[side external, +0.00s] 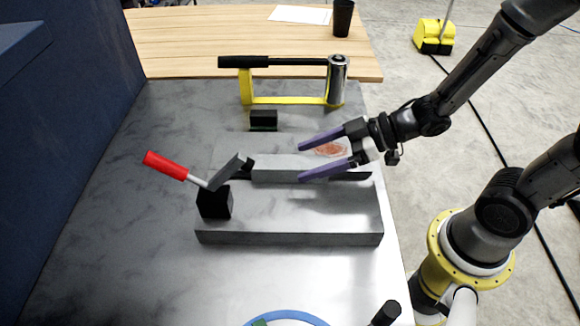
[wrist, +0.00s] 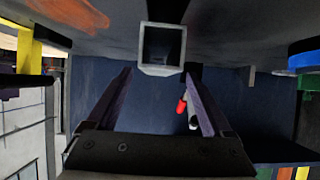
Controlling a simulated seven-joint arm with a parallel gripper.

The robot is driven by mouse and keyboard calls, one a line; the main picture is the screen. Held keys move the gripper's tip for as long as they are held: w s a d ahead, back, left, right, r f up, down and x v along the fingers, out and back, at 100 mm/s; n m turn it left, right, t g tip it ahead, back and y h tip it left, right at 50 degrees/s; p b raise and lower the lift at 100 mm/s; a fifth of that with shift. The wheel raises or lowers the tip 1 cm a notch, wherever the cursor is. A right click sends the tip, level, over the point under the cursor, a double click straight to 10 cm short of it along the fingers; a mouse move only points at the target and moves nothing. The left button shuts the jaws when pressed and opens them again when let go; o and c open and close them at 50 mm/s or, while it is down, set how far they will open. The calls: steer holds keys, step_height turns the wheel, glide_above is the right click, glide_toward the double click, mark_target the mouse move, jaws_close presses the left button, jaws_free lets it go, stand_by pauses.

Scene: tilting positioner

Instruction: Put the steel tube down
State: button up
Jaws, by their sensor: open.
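The steel tube (side external: 275,167) is a grey square bar lying along the grey metal fixture (side external: 290,217). In the wrist view its hollow square end (wrist: 162,68) faces me. My gripper (side external: 302,163) is open, with two purple fingers spread apart at the tube's right part. In the side view the near finger overlaps the tube. In the wrist view my gripper (wrist: 157,76) has nothing between its fingers, and the tube end shows just beyond the fingertips. I cannot tell whether a finger touches the tube.
A clamp with a red handle (side external: 165,165) and black block (side external: 214,202) stands at the tube's left end. A yellow-framed tool with a silver cylinder (side external: 337,82) lies behind, near a small black block (side external: 263,118). A blue ring (side external: 285,317) is at the front. The left tabletop is clear.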

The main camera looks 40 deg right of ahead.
mark_target(296, 162)
steer(key=x, duration=0.5)
steer(key=shift+d, duration=0.1)
steer(key=shift+c, duration=0.2)
jaws_close()
stand_by(1.0)
steer(key=shift+w+r, duration=0.1)
steer(key=shift+r, duration=0.05)
